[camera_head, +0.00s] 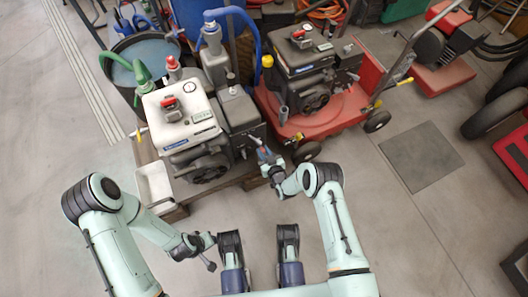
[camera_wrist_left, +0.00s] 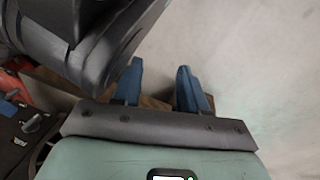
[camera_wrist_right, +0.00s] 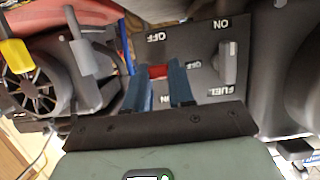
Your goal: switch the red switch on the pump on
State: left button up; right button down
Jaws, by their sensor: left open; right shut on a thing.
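The pump is the machine with a white top (camera_head: 185,120) in the head view, with a dark engine below. Its dark control panel (camera_wrist_right: 205,45) shows in the right wrist view, with ON, OFF and FUEL lettering and a grey lever (camera_wrist_right: 228,62). The red switch (camera_wrist_right: 156,70) sits low on this panel. My right gripper (camera_wrist_right: 162,72) is shut on the red switch, its blue fingers on either side, partly covering it. In the head view my right gripper (camera_head: 264,156) is at the pump's right side. My left gripper (camera_wrist_left: 160,75) is open and empty, away from the pump.
A red-framed machine with a black top (camera_head: 305,60) stands close behind, to the right. A black bucket (camera_head: 145,55) and hoses stand behind. The floor at left and front right is clear.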

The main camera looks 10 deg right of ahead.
jog(key=shift+r+g+h+p, duration=0.4)
jog(key=shift+r+g+p, duration=0.15)
jog(key=shift+g, duration=0.45)
pick_arm(q)
jog(key=shift+t, duration=0.7)
jog(key=shift+w+d+r, duration=0.15)
jog(key=shift+w+r, duration=0.65)
jog(key=shift+w, duration=0.1)
jog(key=shift+w+d+r, duration=0.1)
jog(key=shift+w+r, duration=0.65)
jog(key=shift+w, duration=0.1)
pick_arm(e)
jog(key=shift+w+r+g, duration=0.1)
jog(key=shift+r+g, duration=0.1)
jog(key=shift+g, duration=0.5)
jog(key=c, duration=1)
grip_release()
pick_arm(q)
jog(key=shift+w, duration=0.1)
pick_arm(e)
jog(key=shift+o, duration=0.2)
pick_arm(q)
jog(key=shift+r, duration=0.15)
pick_arm(e)
jog(key=shift+r, duration=0.1)
